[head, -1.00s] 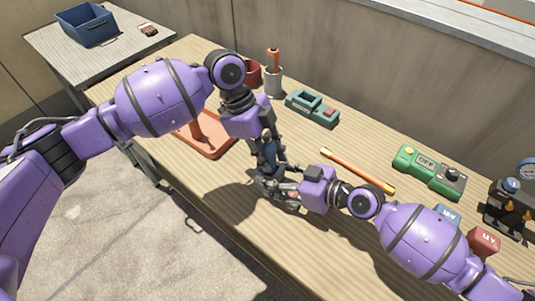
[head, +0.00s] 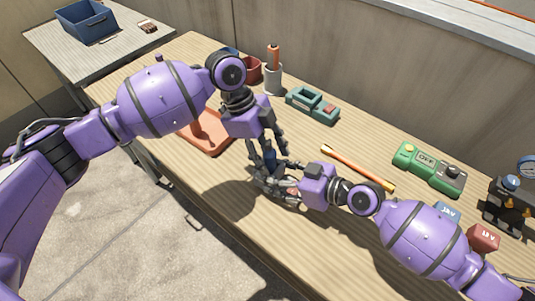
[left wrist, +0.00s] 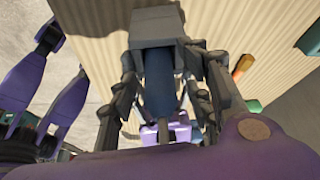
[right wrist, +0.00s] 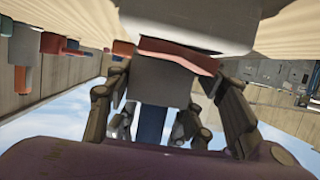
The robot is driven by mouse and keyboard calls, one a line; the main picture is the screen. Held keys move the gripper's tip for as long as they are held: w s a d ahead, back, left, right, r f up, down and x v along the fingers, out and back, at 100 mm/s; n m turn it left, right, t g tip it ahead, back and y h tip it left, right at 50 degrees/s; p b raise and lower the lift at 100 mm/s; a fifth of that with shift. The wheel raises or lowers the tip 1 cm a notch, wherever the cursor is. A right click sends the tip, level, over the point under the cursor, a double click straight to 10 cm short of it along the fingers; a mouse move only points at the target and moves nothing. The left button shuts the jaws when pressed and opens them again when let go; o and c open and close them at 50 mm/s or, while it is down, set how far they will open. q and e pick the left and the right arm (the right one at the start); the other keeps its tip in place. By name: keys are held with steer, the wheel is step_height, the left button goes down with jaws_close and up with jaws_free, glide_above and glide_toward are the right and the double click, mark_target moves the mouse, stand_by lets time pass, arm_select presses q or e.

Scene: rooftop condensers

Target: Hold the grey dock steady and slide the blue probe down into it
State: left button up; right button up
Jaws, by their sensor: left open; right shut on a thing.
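The blue probe (head: 269,158) stands upright with its lower end in the grey dock, below my left gripper (head: 268,147). My left gripper is open. In the left wrist view its fingers are on either side of the blue probe (left wrist: 158,85), with gaps. The grey dock (left wrist: 155,22) shows at the top of that view. My right gripper (head: 270,180) is shut on the dock, low over the bench. The right wrist view shows the grey dock (right wrist: 163,80) between its fingers, with part of the blue probe (right wrist: 150,125) beyond. How deep the probe sits is hidden.
An orange tray (head: 212,143) lies left of the grippers. An orange-yellow rod (head: 357,168), a teal device (head: 312,106) and a green box marked OFF (head: 428,170) lie behind and right. A grey cup (head: 273,79) stands at the back.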

arm_select(q)
steer(key=v, duration=0.8)
stand_by(0.4)
arm_select(e)
steer(key=o, duration=1.4)
steer(key=shift+o, duration=0.7)
steer(key=o, duration=0.4)
steer(key=shift+c, duration=0.2)
